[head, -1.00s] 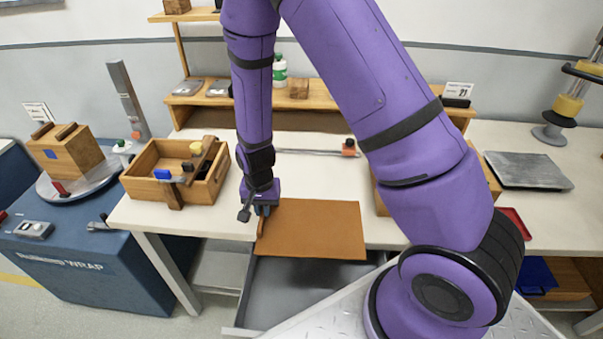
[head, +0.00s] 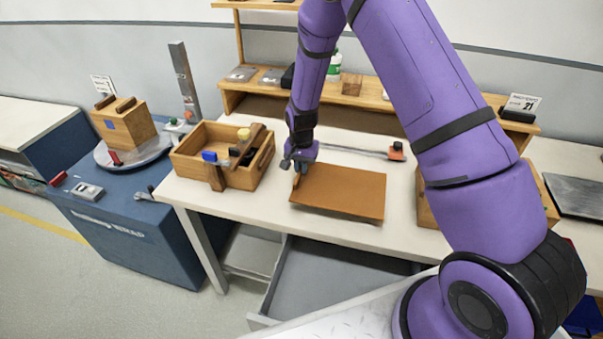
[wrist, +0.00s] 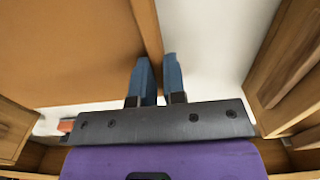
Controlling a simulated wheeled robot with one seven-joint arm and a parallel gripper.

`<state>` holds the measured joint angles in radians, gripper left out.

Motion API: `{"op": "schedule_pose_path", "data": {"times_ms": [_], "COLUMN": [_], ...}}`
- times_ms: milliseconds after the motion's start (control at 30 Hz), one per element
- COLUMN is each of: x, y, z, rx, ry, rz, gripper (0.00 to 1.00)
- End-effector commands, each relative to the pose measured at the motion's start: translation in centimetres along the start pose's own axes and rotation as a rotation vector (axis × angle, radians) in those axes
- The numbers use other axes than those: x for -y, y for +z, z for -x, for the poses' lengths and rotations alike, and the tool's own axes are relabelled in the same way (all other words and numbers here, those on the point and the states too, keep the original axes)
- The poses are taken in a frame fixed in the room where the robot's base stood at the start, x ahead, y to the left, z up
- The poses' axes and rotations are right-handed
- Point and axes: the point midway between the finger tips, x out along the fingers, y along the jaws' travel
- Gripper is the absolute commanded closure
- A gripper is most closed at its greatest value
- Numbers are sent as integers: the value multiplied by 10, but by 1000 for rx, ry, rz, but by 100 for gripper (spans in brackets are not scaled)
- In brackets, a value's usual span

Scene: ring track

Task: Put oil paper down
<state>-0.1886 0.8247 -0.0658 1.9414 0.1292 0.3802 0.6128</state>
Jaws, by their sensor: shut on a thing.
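The oil paper (head: 342,191) is a flat brown sheet over the white bench top, near its front edge. My gripper (head: 297,178) is at the sheet's left edge in the head view. In the wrist view, the blue fingers of my gripper (wrist: 158,68) are close together with the rim of the oil paper (wrist: 75,50) between them. The sheet lies nearly level. A dark line shows under its front edge, and I cannot tell whether it touches the bench.
A wooden tray of tools (head: 185,165) stands on the bench (head: 240,207) to the left. A rod with an orange end (head: 396,151) lies behind the sheet. A wooden box (head: 427,205) is at right, partly behind my arm. An open grey drawer (head: 325,280) is below.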

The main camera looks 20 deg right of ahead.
Motion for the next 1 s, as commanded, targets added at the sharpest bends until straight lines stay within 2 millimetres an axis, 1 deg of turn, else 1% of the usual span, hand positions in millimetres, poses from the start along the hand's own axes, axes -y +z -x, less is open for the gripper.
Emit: {"op": "schedule_pose_path", "data": {"times_ms": [100,300,367,733,767,800,867,1000], "x": [2,2,2,2,2,2,2,2], "y": [-9,-7,-8,-8,-8,-8,-8,-8], "z": [-1,-30,-35,-39,-39,-38,-38,-38], "rx": [-1,2,1,0,0,0,0,0], "ry": [-1,2,1,0,0,0,0,0], "rz": [-1,0,0,0,0,0,0,0], "gripper": [100,100,100,100,84,75,63,63]}}
